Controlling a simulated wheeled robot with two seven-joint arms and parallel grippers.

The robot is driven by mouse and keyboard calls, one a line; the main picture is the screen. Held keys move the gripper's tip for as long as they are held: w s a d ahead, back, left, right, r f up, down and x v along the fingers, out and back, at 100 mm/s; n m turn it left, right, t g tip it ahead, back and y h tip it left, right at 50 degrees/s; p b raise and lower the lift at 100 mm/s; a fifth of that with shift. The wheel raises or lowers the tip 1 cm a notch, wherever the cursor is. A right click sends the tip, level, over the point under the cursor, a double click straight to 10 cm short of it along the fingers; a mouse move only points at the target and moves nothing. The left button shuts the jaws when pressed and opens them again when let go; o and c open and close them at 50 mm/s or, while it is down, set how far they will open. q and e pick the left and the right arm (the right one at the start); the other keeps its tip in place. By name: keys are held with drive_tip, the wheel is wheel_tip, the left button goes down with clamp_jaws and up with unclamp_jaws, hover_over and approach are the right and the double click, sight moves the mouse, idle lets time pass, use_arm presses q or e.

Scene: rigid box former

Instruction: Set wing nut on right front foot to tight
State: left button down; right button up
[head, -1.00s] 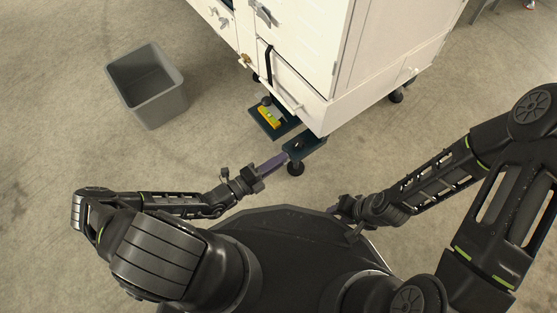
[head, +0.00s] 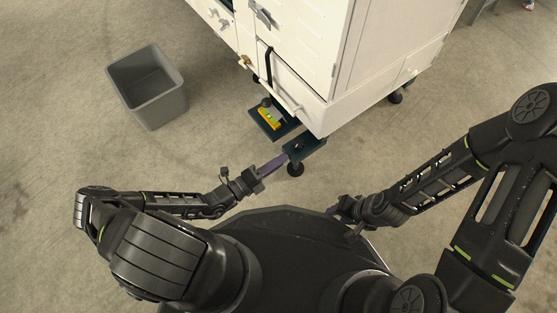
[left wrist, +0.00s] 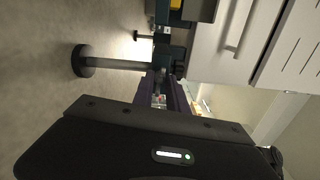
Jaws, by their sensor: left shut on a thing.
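The right front foot (head: 295,168) is a black round pad on a stem below a dark bracket (head: 306,147) at the near corner of the white machine. In the left wrist view the foot's pad (left wrist: 83,60) and its stem lie sideways. My left gripper (head: 283,157) reaches to this stem with its dark purple fingers, just under the bracket. It is shut on the wing nut, which the fingers mostly hide; the fingertips (left wrist: 165,78) meet the stem in the left wrist view. My right gripper (head: 346,209) is low beside my base, apart from the machine; its fingers are unclear.
The white machine (head: 310,60) stands above the foot. A dark plate (head: 262,127) holding a yellow level (head: 270,117) sits left of the bracket. Another foot (head: 396,97) is farther right. A grey bin (head: 160,105) stands at left. The floor between is clear.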

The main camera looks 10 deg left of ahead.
use_arm(q)
drive_tip(key=m+p, duration=0.5)
drive_tip(key=m, duration=1.1)
drive_tip(key=shift+p, duration=0.3)
drive_tip(key=shift+m, duration=0.4)
drive_tip(key=c, duration=1.6)
unclamp_jaws()
drive_tip(key=p+v, duration=0.1)
drive_tip(key=v, duration=0.7)
drive_tip(key=shift+p, duration=0.3)
